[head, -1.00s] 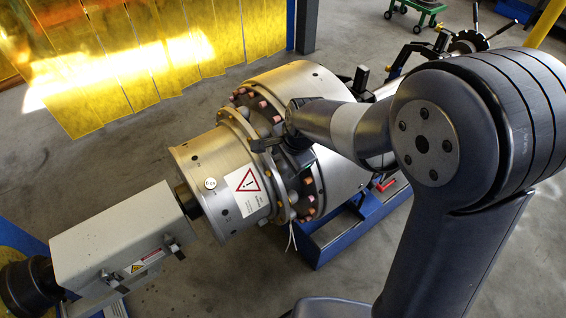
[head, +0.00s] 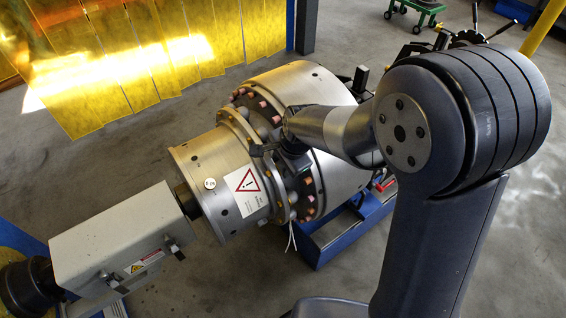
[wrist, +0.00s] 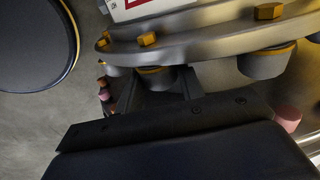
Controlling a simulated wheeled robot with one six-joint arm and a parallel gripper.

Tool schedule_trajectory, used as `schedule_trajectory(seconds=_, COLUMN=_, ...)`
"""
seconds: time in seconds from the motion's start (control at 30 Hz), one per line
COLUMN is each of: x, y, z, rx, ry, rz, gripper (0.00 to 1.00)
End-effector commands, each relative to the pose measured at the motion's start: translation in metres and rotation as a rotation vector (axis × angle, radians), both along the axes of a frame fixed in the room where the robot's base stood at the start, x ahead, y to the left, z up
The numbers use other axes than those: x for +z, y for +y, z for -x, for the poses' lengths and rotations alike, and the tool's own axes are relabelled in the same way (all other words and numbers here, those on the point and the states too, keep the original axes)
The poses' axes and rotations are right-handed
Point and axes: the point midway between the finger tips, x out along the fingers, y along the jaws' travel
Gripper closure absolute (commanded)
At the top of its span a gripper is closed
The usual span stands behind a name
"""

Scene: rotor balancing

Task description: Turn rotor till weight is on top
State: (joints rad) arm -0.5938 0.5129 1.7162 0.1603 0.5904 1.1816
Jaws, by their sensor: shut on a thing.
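The rotor (head: 203,160) is a large silver drum lying on its side, with a flange ring of brass-headed bolts and copper-coloured bolts behind it. A white label with a red warning triangle (head: 247,181) faces up and toward the camera. My wrist hides part of the rotor behind the flange. I cannot tell which part is the weight.
A grey machine housing (head: 110,245) with a shaft stands at the rotor's lower left end. A blue stand (head: 345,232) is under the rotor. Yellow curtains (head: 150,55) hang at the back left. A green cart (head: 415,8) is far back. Grey floor is clear between them.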

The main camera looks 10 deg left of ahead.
Motion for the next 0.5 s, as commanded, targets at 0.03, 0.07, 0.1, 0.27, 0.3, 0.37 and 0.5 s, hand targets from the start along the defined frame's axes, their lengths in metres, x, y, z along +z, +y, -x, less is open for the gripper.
schedule_trajectory(seconds=0.03, x=0.0001, y=0.0000, z=0.0000, rx=0.000, ry=0.000, rz=0.000, gripper=0.83)
schedule_trajectory(seconds=0.07, x=0.0001, y=0.0000, z=0.0000, rx=0.000, ry=0.000, rz=0.000, gripper=0.85)
schedule_trajectory(seconds=0.1, x=0.0001, y=0.0000, z=0.0000, rx=0.000, ry=0.000, rz=0.000, gripper=0.88)
schedule_trajectory(seconds=0.27, x=0.0001, y=0.0000, z=0.0000, rx=0.000, ry=0.000, rz=0.000, gripper=1.00)
schedule_trajectory(seconds=0.3, x=0.0001, y=0.0000, z=0.0000, rx=0.000, ry=0.000, rz=0.000, gripper=1.00)
schedule_trajectory(seconds=0.37, x=0.0002, y=-0.0001, z=0.0000, rx=0.000, ry=0.000, rz=0.000, gripper=1.00)
schedule_trajectory(seconds=0.5, x=0.0023, y=0.0008, z=-0.0007, rx=0.000, ry=0.004, rz=0.005, gripper=1.00)
